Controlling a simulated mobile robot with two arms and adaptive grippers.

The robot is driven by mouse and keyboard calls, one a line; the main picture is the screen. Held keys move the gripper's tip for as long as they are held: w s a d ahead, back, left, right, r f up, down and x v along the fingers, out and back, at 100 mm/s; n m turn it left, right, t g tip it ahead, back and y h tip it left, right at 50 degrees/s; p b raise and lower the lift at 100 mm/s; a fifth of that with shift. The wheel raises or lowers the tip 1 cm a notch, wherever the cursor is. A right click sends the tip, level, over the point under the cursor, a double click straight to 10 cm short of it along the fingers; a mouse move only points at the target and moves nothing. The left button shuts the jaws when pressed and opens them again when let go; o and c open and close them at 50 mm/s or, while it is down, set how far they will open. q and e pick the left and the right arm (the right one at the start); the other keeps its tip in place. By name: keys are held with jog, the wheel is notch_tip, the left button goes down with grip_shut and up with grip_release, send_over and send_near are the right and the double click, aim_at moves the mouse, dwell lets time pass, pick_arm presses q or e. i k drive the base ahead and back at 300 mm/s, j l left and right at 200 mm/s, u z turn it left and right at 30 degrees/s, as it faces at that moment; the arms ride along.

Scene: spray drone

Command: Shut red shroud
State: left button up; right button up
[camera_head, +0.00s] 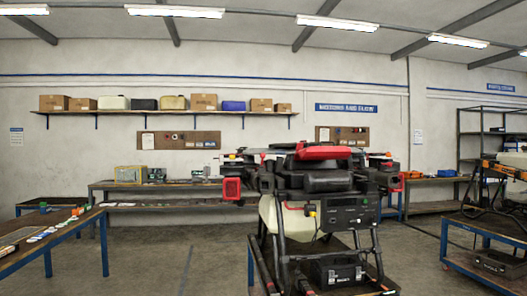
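The spray drone (318,182) stands on a low dark stand in the middle of the head view. It has a black body and a pale tank (285,218) underneath. A red shroud (322,152) is on top of the drone, over black parts. From this low side view I cannot tell whether it is fully seated or raised. Smaller red parts show at the drone's left side (232,188) and right side (396,184). Neither of my grippers is in view.
A blue-framed table (60,236) with small items stands at the left. A long workbench (150,187) runs along the back wall below a shelf of boxes (170,112). A rack and cart (487,222) stand at the right. Floor (185,255) left of the drone is clear.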

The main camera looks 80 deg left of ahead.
aim_at(334, 153)
jog(key=k+j+u, duration=0.1)
jog(key=j+u, duration=0.3)
jog(key=k+j+u, duration=0.1)
jog(key=j+u, duration=1.05)
jog(key=i, duration=0.05)
